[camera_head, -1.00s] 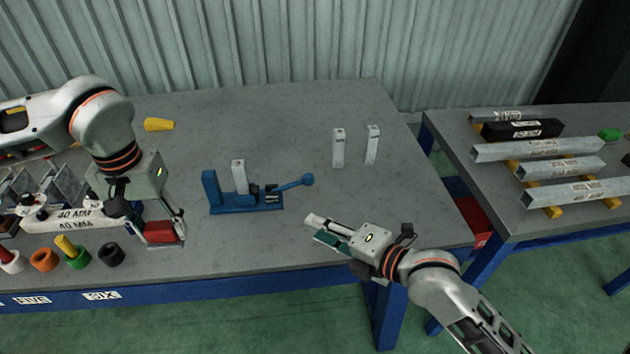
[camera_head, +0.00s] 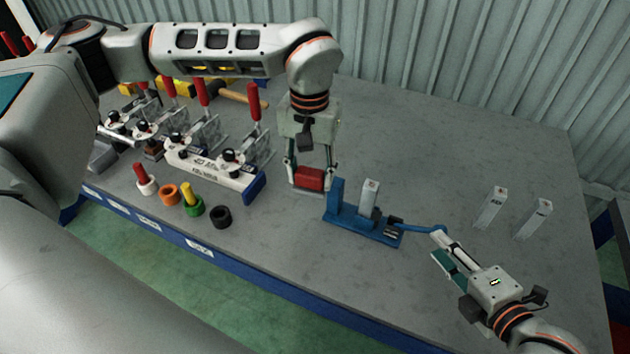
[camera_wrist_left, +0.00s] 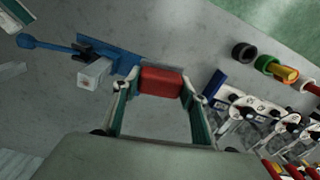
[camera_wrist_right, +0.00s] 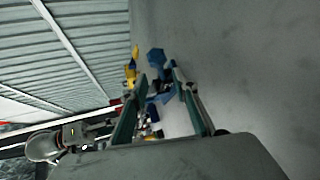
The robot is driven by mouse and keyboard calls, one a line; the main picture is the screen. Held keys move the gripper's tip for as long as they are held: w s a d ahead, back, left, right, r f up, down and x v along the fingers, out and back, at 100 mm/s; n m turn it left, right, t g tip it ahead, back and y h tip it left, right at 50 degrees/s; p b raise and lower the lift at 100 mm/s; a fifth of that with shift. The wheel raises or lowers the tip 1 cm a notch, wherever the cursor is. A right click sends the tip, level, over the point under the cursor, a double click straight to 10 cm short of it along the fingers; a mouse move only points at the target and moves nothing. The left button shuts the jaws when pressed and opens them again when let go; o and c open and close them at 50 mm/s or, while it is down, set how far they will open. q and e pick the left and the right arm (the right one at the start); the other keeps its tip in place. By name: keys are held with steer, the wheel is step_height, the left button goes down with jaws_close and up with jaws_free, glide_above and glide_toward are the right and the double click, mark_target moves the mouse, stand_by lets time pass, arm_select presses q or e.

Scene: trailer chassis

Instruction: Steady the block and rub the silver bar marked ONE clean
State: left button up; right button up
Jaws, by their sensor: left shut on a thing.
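My left gripper (camera_head: 308,176) is shut on a red block (camera_head: 310,181), held just left of the blue vise (camera_head: 348,226). The block also shows between the fingers in the left wrist view (camera_wrist_left: 160,82). A silver bar (camera_head: 369,198) stands upright in the vise; it also shows in the left wrist view (camera_wrist_left: 92,75). Two more silver bars (camera_head: 491,207) (camera_head: 534,219) stand upright further right. Their labels are too small to read, so I cannot tell which is ONE. My right gripper (camera_head: 442,246) is open and empty near the round end of the vise's lever.
Toggle clamps with red handles (camera_head: 202,92) and a white 40 MM bar (camera_head: 213,170) fill the table's left side. Coloured rings (camera_head: 194,205) (camera_head: 220,216) lie along the front edge. The table right of the vise is mostly clear.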

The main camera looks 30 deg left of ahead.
mark_target(426, 232)
steer(key=shift+w, duration=0.15)
steer(key=shift+w+a+f, duration=0.1)
steer(key=shift+w+a, duration=0.15)
steer(key=shift+w, duration=0.05)
steer(key=x, duration=0.6)
steer(key=shift+w+a+f, duration=0.1)
steer(key=shift+a+f, duration=0.05)
steer(key=shift+a, duration=0.05)
arm_select(q)
steer(key=w+d+r+n, duration=0.5)
steer(key=d+r+n, duration=0.2)
steer(key=d+n, duration=0.2)
steer(key=shift+w+d+r+n, duration=0.25)
steer(key=shift+w+n, duration=0.05)
steer(key=shift+n, duration=0.3)
arm_select(e)
jaws_close()
